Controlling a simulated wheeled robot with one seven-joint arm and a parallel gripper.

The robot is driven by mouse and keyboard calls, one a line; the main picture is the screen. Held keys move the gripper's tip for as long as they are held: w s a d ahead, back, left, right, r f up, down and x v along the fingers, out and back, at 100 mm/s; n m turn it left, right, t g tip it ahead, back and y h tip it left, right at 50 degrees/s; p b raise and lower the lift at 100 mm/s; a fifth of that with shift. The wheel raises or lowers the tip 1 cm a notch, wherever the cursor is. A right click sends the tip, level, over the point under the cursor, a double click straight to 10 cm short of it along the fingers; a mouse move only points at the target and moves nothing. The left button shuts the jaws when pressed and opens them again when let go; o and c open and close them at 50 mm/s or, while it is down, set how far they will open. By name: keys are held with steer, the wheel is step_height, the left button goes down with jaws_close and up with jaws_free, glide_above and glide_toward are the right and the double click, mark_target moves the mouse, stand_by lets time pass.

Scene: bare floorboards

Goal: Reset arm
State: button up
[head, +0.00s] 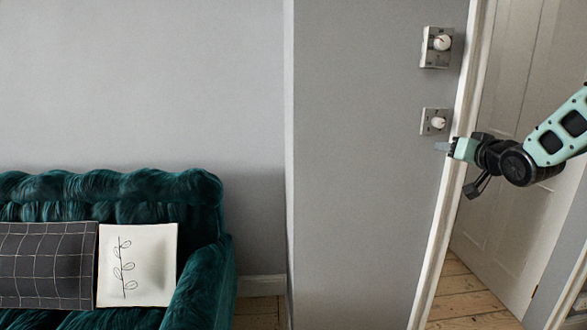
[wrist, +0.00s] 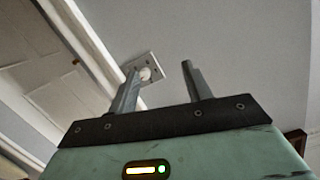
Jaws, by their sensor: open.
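My gripper (head: 442,147) reaches in from the right in the head view, in front of the grey wall beside the door frame. Its fingers point left, just below the lower wall dial (head: 438,122). In the wrist view my gripper (wrist: 158,82) is open, with two grey fingers apart and nothing between them but wall. A dial with a white round knob (wrist: 146,74) shows behind the left finger, which partly covers its plate. I cannot tell from the head view whether a finger touches the wall.
An upper dial (head: 437,46) is on the same wall. A white door (head: 505,190) and its frame (head: 452,190) are close to my arm. A green velvet sofa (head: 205,275) with a dark checked cushion (head: 48,265) and a white leaf cushion (head: 150,262) stands at left.

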steer(key=s+a+f+n+g+y, duration=0.15)
steer(key=s+a+f+g, duration=0.3)
steer(key=s+a, duration=0.6)
steer(key=s+a+f+n+g, duration=0.35)
steer(key=s+a+f, duration=0.3)
steer(key=a, duration=0.65)
steer(key=s+a+f+n+g, duration=0.1)
steer(key=s+g, duration=0.1)
steer(key=s, duration=0.6)
steer(key=s+a+f+n+g+h, duration=0.1)
steer(key=s+a+n+g, duration=0.1)
steer(key=s, duration=0.7)
steer(key=s+a+f+n+g+h, duration=0.1)
steer(key=s+n+g, duration=0.1)
steer(key=s, duration=0.7)
steer(key=shift+a+f+g, duration=0.2)
steer(key=shift+f+g, duration=0.2)
steer(key=shift+g, duration=0.5)
